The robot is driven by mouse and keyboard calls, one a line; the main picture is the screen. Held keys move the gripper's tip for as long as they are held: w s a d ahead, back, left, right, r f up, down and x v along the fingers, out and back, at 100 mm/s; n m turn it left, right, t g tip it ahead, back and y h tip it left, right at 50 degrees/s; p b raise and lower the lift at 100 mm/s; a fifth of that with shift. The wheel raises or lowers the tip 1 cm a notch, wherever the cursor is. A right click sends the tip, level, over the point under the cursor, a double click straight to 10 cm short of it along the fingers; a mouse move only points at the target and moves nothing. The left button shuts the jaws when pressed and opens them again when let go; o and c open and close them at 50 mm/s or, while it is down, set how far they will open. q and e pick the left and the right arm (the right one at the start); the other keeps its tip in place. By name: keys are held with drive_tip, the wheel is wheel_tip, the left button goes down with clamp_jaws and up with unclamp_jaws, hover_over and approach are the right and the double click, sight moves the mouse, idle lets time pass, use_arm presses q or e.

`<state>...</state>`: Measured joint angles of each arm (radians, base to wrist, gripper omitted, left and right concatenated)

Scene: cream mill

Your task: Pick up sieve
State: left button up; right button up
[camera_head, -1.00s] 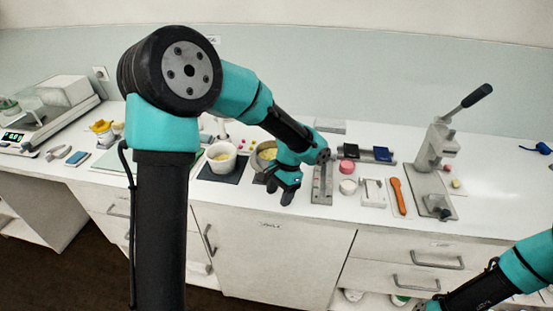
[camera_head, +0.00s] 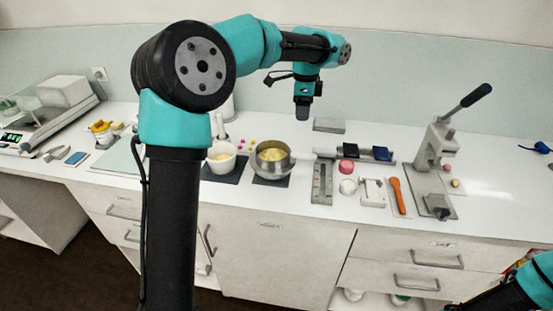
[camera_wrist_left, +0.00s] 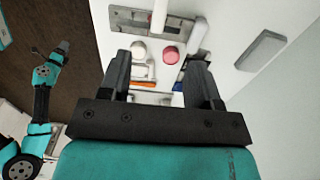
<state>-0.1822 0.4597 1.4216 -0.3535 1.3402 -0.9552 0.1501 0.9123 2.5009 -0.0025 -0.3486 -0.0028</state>
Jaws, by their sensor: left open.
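My left gripper (camera_head: 303,112) hangs pointing down over the back of the bench, above and to the right of a round silver vessel (camera_head: 287,162) with yellow contents. I cannot tell whether this vessel is the sieve; nothing else is clearly one. In the left wrist view my left gripper (camera_wrist_left: 160,68) is open, with nothing between its fingers. Past the fingers lie a pink-topped jar (camera_wrist_left: 170,55) and a white jar (camera_wrist_left: 138,50). My right arm is mostly outside the head view; its gripper (camera_wrist_left: 62,46) shows small in the left wrist view, jaws unclear.
A white mortar (camera_head: 221,165) stands left of the silver vessel. A grey block (camera_head: 328,125) lies at the back. The far right bench is mostly clear.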

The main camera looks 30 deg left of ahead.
use_arm(q)
drive_tip(key=shift+f, duration=0.1)
approach(300, 154)
wheel_tip(300, 154, down, 5)
drive_tip(key=shift+s+f, duration=0.1)
idle(0.4)
drive_tip(key=shift+f, duration=2.6)
clamp_jaws()
